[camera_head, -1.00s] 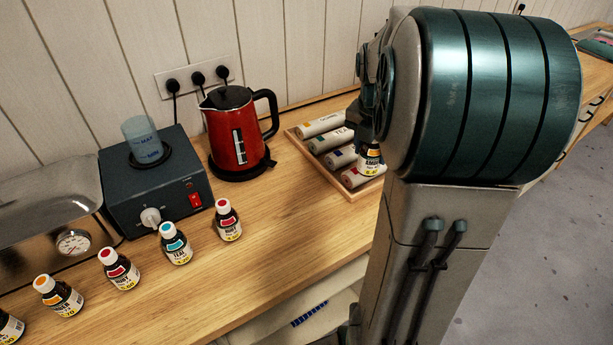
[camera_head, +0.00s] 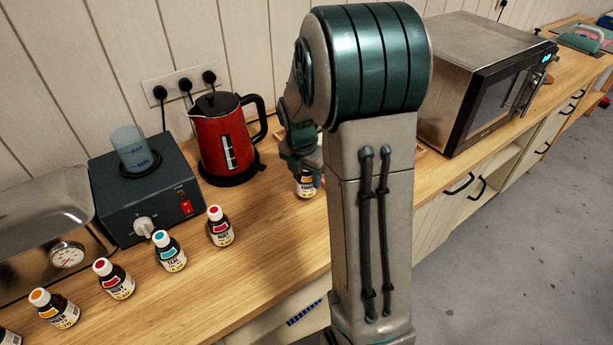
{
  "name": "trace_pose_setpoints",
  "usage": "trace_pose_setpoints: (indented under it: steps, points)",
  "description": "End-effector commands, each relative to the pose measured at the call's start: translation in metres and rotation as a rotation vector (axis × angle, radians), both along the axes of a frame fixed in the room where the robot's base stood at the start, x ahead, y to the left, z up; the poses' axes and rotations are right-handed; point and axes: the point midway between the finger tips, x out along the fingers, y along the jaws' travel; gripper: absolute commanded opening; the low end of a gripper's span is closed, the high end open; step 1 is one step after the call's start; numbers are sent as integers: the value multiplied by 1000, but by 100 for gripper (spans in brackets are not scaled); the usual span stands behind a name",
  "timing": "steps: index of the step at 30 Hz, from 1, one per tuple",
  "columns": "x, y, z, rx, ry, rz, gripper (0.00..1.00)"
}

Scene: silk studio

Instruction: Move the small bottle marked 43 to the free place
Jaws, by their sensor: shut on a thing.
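My gripper (camera_head: 304,167) points down over the wooden counter, right of the red kettle, and is shut on a small dark bottle (camera_head: 306,187) with an orange and white label. Its number is too small to read, and its upper part is hidden by my gripper. I cannot tell whether its base touches the counter. Similar white-capped bottles stand in a slanting row at the left front: a red-marked one (camera_head: 220,228), a teal one (camera_head: 169,252), another red one (camera_head: 114,279) and an orange one (camera_head: 55,309). Part of another shows at the left edge.
The red kettle (camera_head: 224,140) stands close left of my gripper. A dark heater box (camera_head: 150,195) carries a clear beaker (camera_head: 133,150). A steel basin (camera_head: 40,225) is at the left and a microwave (camera_head: 480,85) at the right. Counter (camera_head: 265,235) right of the row is bare.

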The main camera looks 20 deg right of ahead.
Motion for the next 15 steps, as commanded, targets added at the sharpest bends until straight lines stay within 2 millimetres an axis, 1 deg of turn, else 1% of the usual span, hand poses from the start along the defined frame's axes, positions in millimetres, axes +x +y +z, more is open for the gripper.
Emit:
trace_pose_setpoints:
  steps: [1, 3, 11, 15]
  points:
    - [0, 0, -6, 1, 3, 0, 20]
    - [0, 0, -11, 0, 1, 0, 20]
    - [0, 0, -13, 0, -1, 0, 20]
    - [0, -1, -17, 0, -1, 0, 20]
